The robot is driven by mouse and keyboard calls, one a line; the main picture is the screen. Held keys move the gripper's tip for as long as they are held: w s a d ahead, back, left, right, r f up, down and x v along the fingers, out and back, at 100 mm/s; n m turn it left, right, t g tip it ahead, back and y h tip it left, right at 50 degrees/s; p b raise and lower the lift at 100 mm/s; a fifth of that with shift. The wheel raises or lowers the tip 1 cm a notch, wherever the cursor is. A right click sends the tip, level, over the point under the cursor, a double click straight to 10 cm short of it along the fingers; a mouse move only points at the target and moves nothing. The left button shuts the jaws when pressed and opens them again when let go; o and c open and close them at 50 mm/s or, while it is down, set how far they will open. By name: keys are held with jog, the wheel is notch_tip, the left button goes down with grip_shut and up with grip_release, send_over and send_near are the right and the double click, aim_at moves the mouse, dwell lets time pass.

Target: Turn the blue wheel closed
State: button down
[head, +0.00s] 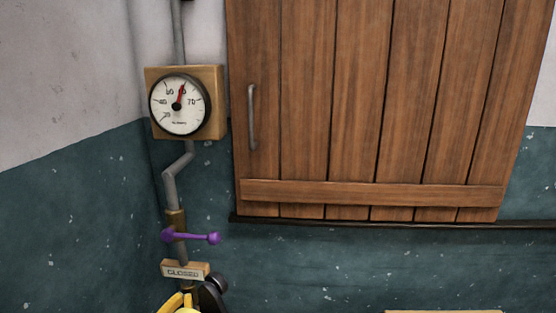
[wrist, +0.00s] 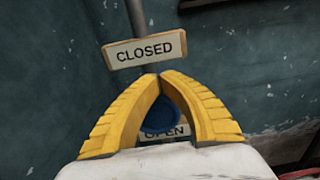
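The blue wheel (wrist: 160,116) shows in the wrist view as a dark blue round shape through the gap between my fingers. Much of it is hidden by them, and I cannot make it out in the head view. My gripper (wrist: 160,77) has yellow fingers whose tips come together in front of the pipe. I see nothing held between the tips, and I cannot tell whether the fingers touch the wheel. A CLOSED sign (wrist: 145,50) is just above the fingertips. An OPEN sign (wrist: 166,133) is below the wheel, partly covered. The gripper's yellow top (head: 180,303) shows at the head view's bottom edge.
A purple-handled valve (head: 192,237) sits on the grey pipe (head: 174,185) above the CLOSED sign (head: 185,270). A round gauge (head: 180,104) is higher up. A wooden shutter (head: 365,100) with a metal handle is to the right. The teal wall between is bare.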

jog(key=shift+s+d+f, duration=0.1)
jog(key=shift+d+f, duration=0.2)
jog(key=shift+r, duration=0.25)
dwell(0.5)
jog(key=s, duration=0.6)
jog(key=shift+a+r, duration=0.15)
jog(key=a+f+n, duration=0.2)
jog(key=a+n, duration=0.3)
jog(key=a, duration=0.2)
jog(key=w+n, duration=0.1)
jog(key=w, duration=0.5)
jog(key=shift+w+f, duration=0.2)
jog(key=shift+w, duration=0.1)
